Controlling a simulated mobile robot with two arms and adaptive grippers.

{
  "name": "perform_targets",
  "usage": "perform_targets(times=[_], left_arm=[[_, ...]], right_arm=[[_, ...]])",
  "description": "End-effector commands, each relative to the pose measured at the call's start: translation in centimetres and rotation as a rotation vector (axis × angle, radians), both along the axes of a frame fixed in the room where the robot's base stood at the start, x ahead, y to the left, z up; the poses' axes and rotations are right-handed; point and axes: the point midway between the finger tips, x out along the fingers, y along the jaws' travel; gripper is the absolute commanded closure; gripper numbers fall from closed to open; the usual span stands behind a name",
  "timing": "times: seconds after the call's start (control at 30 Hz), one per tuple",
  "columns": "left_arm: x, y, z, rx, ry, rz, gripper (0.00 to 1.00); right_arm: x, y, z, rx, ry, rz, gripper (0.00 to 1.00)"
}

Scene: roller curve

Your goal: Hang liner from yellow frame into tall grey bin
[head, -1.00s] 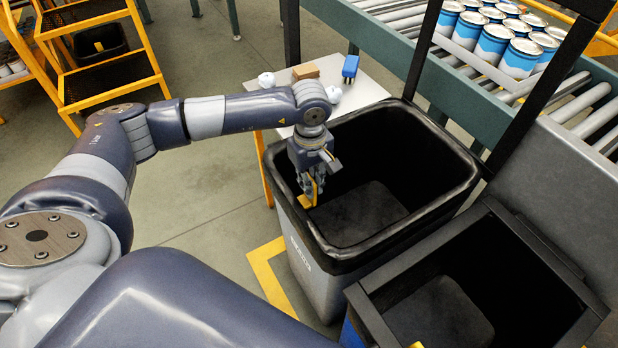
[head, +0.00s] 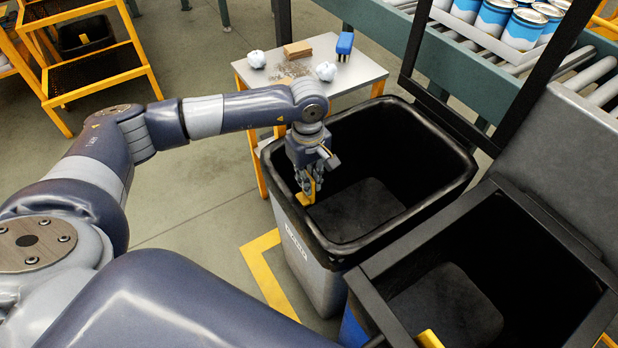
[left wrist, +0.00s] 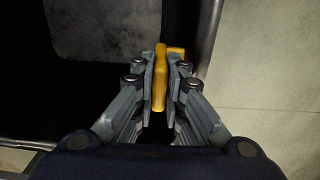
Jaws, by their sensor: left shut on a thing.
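The tall grey bin (head: 309,262) stands at the centre of the head view, with pale lettering on its front. A black liner (head: 438,122) lines its inside and shows around its rim. My left gripper (head: 309,193) is at the bin's left rim, fingers pointing down, shut on a yellow piece (head: 306,199). The left wrist view shows this yellow piece (left wrist: 160,82) upright between the fingers (left wrist: 160,76), with a short arm to the right. I cannot tell how it joins the liner or rim. My right gripper is not in view.
A second dark-rimmed bin (head: 367,304) stands close at the right, with another yellow piece (head: 430,339) at its front edge. Behind is a small table (head: 361,72) with white crumpled balls, a brown block and a blue brush. A roller conveyor (head: 575,72) carries cans.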

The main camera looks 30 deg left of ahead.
Motion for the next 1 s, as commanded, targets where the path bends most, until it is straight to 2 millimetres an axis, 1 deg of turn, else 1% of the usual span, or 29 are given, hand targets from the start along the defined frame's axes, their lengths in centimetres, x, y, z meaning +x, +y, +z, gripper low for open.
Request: perform_targets(times=[0.03,0.07,0.1,0.13,0.17,0.47,0.57,0.67,1.0], left_arm=[[0.0,0.0,0.0,-0.001,-0.001,0.000,1.00],[0.0,0.0,0.0,-0.001,-0.001,0.000,0.84],[0.0,0.0,0.0,-0.001,-0.001,0.000,0.75],[0.0,0.0,0.0,-0.001,-0.001,0.000,0.68],[0.0,0.0,0.0,-0.001,-0.001,0.000,0.65],[0.0,0.0,0.0,0.000,0.000,0.000,0.65],[0.0,0.0,0.6,-0.001,-0.001,0.000,0.65],[0.1,0.0,1.9,0.000,-0.004,0.000,0.65],[0.0,0.1,8.9,0.000,-0.004,0.000,0.65]], right_arm=[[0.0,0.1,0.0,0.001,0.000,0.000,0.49],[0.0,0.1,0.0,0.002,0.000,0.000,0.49],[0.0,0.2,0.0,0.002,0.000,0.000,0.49],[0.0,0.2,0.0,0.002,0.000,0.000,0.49],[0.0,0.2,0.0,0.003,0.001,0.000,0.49],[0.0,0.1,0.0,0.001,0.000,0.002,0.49],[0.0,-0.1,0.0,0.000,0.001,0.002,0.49],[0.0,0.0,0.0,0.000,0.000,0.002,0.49],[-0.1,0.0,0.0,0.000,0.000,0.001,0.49]])
